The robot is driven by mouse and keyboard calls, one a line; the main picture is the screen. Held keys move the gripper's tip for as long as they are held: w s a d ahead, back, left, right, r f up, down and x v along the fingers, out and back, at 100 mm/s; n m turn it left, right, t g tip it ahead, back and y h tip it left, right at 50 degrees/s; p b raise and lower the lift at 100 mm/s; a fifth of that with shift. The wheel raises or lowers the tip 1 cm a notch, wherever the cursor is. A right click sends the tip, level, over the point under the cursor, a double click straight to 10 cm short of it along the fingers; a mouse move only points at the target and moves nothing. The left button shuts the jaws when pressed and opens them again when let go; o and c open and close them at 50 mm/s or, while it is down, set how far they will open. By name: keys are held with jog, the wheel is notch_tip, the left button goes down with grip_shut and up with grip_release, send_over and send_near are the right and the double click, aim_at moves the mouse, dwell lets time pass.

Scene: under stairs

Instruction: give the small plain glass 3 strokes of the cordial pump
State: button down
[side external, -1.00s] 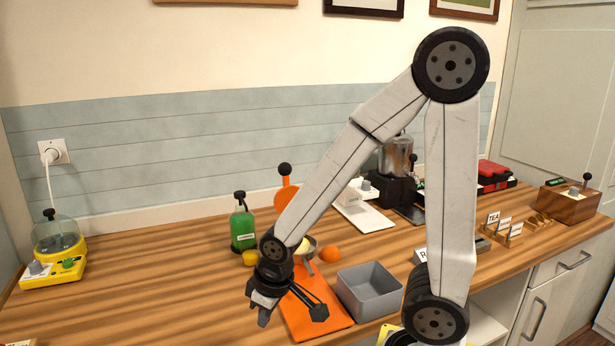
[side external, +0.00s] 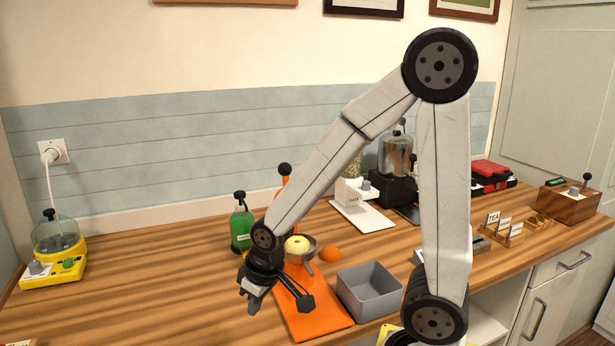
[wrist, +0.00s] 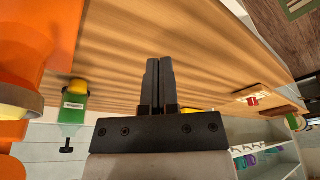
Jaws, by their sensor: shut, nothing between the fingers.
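The green bottle (side external: 242,228) with a white label and a black pump top stands upright at the back of the counter, just behind my arm. It also shows in the wrist view (wrist: 72,117), left of my fingers. My gripper (side external: 251,301) is shut and empty, pointing down over the wooden counter left of the orange mat. Its two closed fingers show in the wrist view (wrist: 158,78), apart from the bottle. I cannot make out a small plain glass in either view.
A yellow appliance (side external: 62,266) with a clear dome stands far left. The counter between it and my gripper is clear.

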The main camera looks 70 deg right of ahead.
jog(key=w+d+r+m+t, duration=0.1)
jog(key=w+d+r+m, duration=0.25)
jog(key=w+d, duration=0.4)
notch_tip(320, 180, up, 15)
jog(key=m+t+h, duration=0.1)
jog(key=m+t, duration=0.4)
jog(key=m, duration=0.2)
send_over(241, 193)
jog(key=shift+r+n, duration=0.2)
jog(key=shift+n, duration=0.05)
jog(key=shift+f, duration=0.15)
jog(key=shift+f, duration=4.3)
jog(key=shift+f, duration=0.5)
